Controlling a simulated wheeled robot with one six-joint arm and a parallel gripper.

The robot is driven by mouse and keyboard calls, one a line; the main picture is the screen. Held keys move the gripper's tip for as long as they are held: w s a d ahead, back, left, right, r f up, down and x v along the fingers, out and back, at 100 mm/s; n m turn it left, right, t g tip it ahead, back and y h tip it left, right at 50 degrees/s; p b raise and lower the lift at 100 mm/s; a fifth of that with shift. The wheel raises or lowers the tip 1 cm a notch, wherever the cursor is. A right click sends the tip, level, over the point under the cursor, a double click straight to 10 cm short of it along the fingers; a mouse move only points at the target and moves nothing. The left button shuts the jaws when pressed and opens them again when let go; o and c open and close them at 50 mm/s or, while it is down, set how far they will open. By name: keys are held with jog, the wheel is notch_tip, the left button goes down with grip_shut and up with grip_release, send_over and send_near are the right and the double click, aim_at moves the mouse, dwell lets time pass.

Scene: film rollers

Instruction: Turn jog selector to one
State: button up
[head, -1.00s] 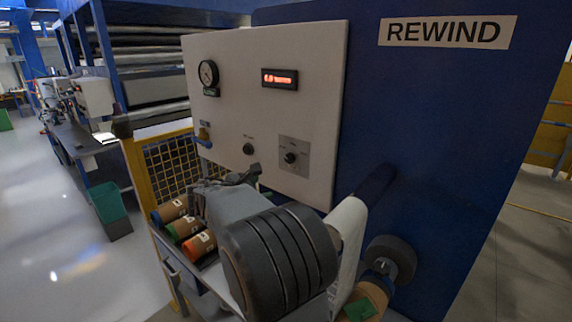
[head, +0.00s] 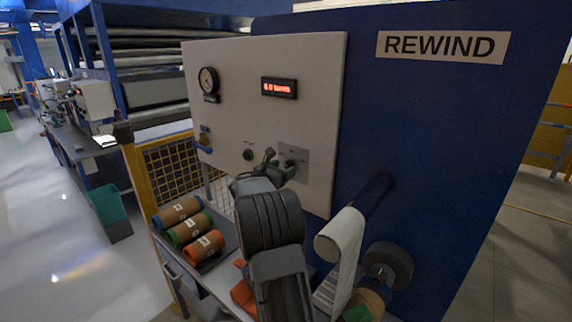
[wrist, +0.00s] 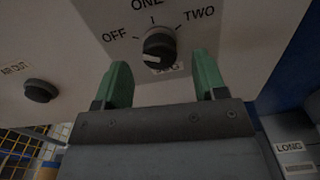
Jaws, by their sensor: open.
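The jog selector is a black round knob (wrist: 159,47) on the white panel, with OFF at its left, ONE above and TWO at its right. A pale mark shows on the knob's lower part, but I cannot tell which label it is set to. My gripper (wrist: 163,78) has two green fingers, apart and empty, just below the knob in the wrist view, one towards each side. The label under the knob is partly hidden. In the head view my gripper (head: 281,166) is at the selector's grey plate (head: 303,156) and partly covers the knob.
A second black knob (head: 248,155) sits left of the selector. The panel (head: 230,110) also carries a gauge (head: 208,80), a red-lit display (head: 279,87) and a blue-handled valve (head: 203,147). Cardboard rolls (head: 187,228) lie below left; a white roll (head: 343,235) stands out below right.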

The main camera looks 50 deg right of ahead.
jog(key=shift+w+d+p, duration=0.1)
jog(key=shift+d+p, duration=0.2)
jog(key=shift+d, duration=0.9)
jog(key=shift+c, duration=0.5)
jog(key=c, duration=0.7)
jog(key=shift+a, duration=0.15)
jog(key=shift+c, duration=0.6)
jog(key=shift+f+b, duration=0.1)
jog(key=shift+b, duration=0.25)
